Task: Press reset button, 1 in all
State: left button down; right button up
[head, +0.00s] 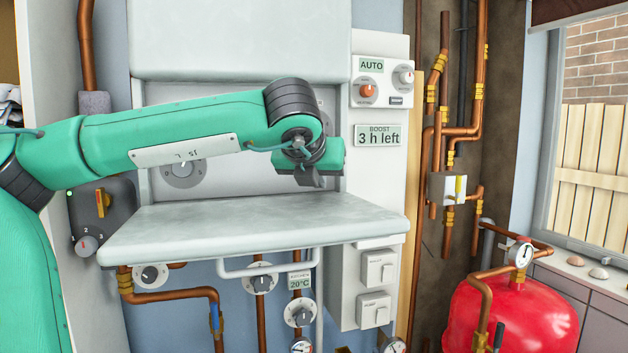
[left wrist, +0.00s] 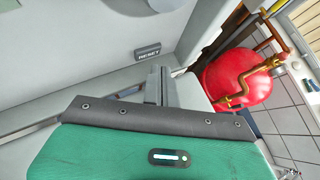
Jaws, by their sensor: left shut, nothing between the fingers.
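A small dark grey plate marked RESET (left wrist: 148,51) sits on the pale panel in the left wrist view. In the head view it is not visible; my left arm covers part of the panel there. My left gripper (head: 310,180) is shut and empty, in front of the pale machine panel and above its shelf. In the left wrist view the gripper's fingers (left wrist: 158,84) show just below the RESET plate in the picture, apart from it in the image. How far they stand from the panel I cannot tell. My right gripper is not in view.
A padded pale shelf (head: 255,225) juts out below my left gripper. A control panel with an AUTO display (head: 371,65) and a "3 h left" display (head: 378,136) is to the right. Copper pipes (head: 480,90) and a red tank (head: 510,315) stand farther right.

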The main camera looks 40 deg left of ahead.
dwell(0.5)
pick_arm(q)
jog(key=shift+w+a+f+b, duration=0.1)
jog(key=shift+a+b, duration=0.15)
jog(key=shift+b, duration=0.2)
jog(key=shift+w+a, duration=0.1)
jog(key=shift+w+a, duration=0.15)
jog(key=shift+a, duration=0.2)
dwell(0.6)
jog(key=shift+b, duration=0.35)
jog(key=shift+s+d+b, duration=0.2)
jog(key=shift+d+b, duration=0.15)
jog(key=shift+b, duration=0.05)
jog(key=shift+d, duration=0.15)
jog(key=shift+s+d, duration=0.2)
jog(key=shift+d, duration=0.05)
